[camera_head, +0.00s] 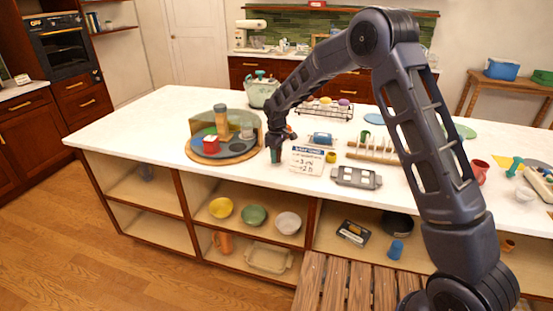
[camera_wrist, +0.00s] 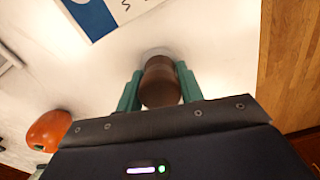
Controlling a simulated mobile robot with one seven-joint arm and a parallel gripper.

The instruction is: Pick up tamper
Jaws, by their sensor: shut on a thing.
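The tamper (camera_wrist: 160,86), with a dark brown rounded handle, sits between the teal fingers of my gripper (camera_wrist: 159,78) in the wrist view. A paler round part shows just beyond the handle. In the head view my gripper (camera_head: 276,153) points down at the counter's front part, between the round tray and the white sign. The fingers are shut on the tamper's handle. In the head view I cannot make out the tamper itself, and I cannot tell whether it touches the counter.
A grey tray (camera_head: 356,178) lies right. An orange-red object (camera_wrist: 48,130) shows in the wrist view. The counter's front edge is near.

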